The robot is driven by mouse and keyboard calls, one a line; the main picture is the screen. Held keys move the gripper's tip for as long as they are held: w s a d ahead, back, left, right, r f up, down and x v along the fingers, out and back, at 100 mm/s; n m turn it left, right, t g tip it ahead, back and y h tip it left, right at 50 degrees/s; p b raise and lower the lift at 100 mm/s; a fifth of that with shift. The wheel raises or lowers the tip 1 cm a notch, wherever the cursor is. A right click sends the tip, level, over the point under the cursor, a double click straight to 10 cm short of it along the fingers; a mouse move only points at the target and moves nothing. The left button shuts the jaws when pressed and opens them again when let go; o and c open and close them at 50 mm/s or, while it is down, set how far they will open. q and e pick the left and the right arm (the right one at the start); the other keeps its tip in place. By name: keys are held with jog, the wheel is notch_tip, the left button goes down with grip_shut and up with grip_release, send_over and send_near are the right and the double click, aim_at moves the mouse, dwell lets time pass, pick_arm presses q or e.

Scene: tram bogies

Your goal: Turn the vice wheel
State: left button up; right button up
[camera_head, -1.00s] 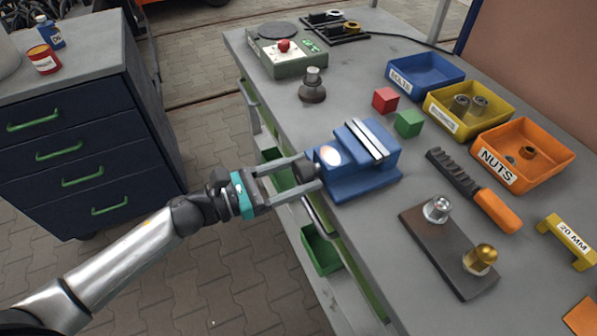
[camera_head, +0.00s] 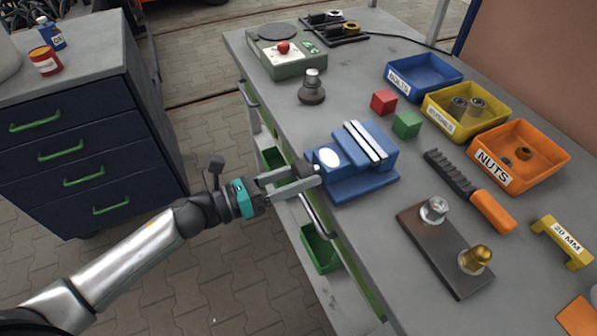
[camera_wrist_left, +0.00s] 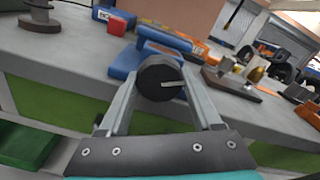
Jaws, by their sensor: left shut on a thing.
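The blue vice (camera_head: 362,172) stands at the left edge of the grey workbench, with two pale jaw strips on top. Its dark round wheel (camera_wrist_left: 160,80) faces out over the bench edge; a light line marks the wheel's face in the left wrist view. My left gripper (camera_head: 306,178) reaches in from the left and is shut on the wheel, one finger on each side. In the head view the fingers hide most of the wheel. My right gripper is not in view.
Red (camera_head: 384,101) and green (camera_head: 407,124) cubes lie behind the vice. A blue drawer cabinet (camera_head: 85,130) stands left, across a floor gap.

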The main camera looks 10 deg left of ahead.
pick_arm(q)
jog(key=shift+n, duration=0.6)
jog(key=o, duration=1.4)
jog(key=v, duration=1.5)
jog(key=shift+s+a, duration=0.1)
jog(key=shift+a, duration=0.05)
